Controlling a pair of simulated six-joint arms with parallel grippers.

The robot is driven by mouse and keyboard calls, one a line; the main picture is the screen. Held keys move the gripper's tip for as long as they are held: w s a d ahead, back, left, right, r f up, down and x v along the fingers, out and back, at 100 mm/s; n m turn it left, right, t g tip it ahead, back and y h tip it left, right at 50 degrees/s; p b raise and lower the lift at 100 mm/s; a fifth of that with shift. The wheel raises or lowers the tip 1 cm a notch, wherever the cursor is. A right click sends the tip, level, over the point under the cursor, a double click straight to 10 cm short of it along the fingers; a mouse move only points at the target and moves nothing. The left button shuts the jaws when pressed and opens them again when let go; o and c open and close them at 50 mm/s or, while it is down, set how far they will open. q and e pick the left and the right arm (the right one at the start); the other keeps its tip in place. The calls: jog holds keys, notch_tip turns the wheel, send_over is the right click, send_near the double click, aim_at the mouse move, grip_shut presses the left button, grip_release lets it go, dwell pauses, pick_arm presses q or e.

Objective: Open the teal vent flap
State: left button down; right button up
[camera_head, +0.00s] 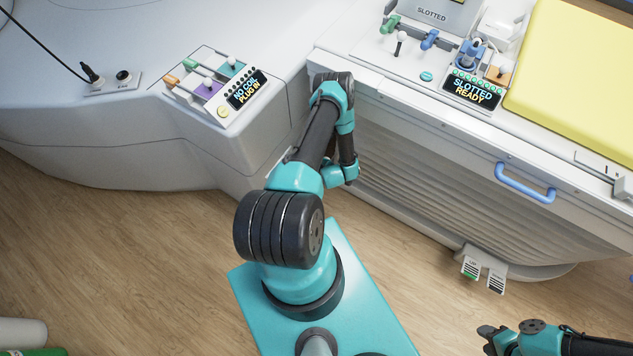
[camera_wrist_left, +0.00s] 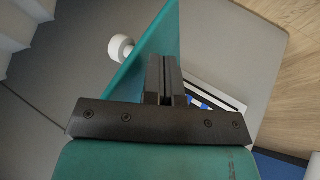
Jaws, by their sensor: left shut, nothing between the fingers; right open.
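The teal vent flap (camera_wrist_left: 150,48) shows in the left wrist view as a flat panel with a white round knob (camera_wrist_left: 121,48) on its left face. It stands out at an angle from a grey surface. My left gripper (camera_wrist_left: 166,78) is shut and empty, with its fingertips at the flap's right side. I cannot tell whether they touch it. A white-edged opening (camera_wrist_left: 217,92) with blue bits shows right of the fingers, partly hidden by them. In the head view the left gripper and this flap are hidden behind my left arm. My right gripper (camera_head: 487,338) is open and empty at the lower right.
A console (camera_head: 215,85) with coloured panels stands at the left. A white cabinet (camera_head: 420,150) with a blue handle (camera_head: 525,182) and a display (camera_head: 472,90) fills the right.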

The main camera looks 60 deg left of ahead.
pick_arm(q)
jog(key=s+d+f+v, duration=0.1)
jog(key=v, duration=1.1)
jog(key=shift+s+d+f, duration=0.3)
jog(key=shift+s, duration=0.05)
jog(key=w+d+r+m+t+h, duration=0.2)
jog(key=w+d+r+m+h, duration=0.5)
jog(key=w+d+r+m, duration=0.4)
jog(key=s+d+r+m+g+h, duration=0.3)
jog(key=s+d+r+m, duration=0.2)
jog(key=d+r+m, duration=0.5)
jog(key=d+r, duration=0.2)
jog(key=d, duration=0.1)
jog(key=shift+d+r+g+h, duration=0.2)
jog(key=shift+r+g+h, duration=0.1)
jog(key=shift+h, duration=0.1)
